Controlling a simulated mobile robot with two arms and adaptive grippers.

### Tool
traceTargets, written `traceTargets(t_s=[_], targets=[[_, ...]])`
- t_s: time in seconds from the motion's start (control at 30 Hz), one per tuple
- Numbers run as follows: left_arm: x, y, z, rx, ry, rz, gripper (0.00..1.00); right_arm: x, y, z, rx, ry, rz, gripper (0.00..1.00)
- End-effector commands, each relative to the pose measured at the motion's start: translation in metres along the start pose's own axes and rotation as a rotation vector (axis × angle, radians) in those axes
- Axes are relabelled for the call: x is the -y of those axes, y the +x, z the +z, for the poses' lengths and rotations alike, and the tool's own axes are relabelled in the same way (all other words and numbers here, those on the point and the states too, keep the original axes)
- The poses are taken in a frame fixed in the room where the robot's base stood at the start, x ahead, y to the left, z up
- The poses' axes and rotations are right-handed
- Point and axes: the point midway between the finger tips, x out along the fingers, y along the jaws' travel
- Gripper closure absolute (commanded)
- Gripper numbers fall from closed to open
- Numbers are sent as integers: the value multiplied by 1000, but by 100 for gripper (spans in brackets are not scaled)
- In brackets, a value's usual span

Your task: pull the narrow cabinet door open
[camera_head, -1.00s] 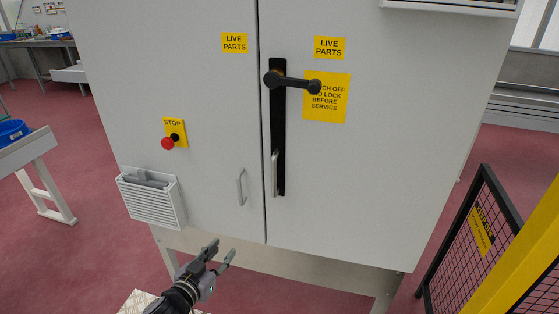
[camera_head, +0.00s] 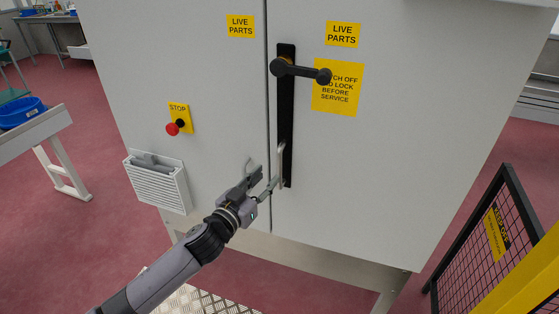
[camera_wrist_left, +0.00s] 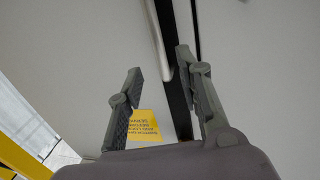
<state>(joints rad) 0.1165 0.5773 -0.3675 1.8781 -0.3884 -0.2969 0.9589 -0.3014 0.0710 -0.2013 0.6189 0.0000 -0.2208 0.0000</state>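The grey cabinet has a narrow left door (camera_head: 215,85) and a wider right door (camera_head: 420,130). Both look shut, with a dark seam between them. The right door carries a black plate (camera_head: 286,110) with a black lever (camera_head: 300,70) and a silver bar handle (camera_head: 281,160). In the left wrist view, the silver bar (camera_wrist_left: 160,40) appears between and beyond the open fingers (camera_wrist_left: 159,61); contact cannot be told. My right gripper is out of view.
A louvred vent box (camera_head: 158,185) and a red stop button (camera_head: 172,129) stick out from the left door. A black mesh fence (camera_head: 480,250) with a yellow post stands at right. A bench with a blue tray (camera_head: 22,113) is at left. Red floor lies between bench and cabinet.

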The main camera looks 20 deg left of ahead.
Motion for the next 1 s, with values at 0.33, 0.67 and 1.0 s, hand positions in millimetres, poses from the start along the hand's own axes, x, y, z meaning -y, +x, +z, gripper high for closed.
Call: traceTargets(t_s=[0.33, 0.67, 1.0], targets=[[0, 62, -1, 0, 0, -2, 67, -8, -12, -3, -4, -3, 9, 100], [0, 80, 0, 1, 1, -1, 67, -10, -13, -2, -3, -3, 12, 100], [0, 80, 1, 1, 1, -1, 76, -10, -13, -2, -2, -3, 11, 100]])
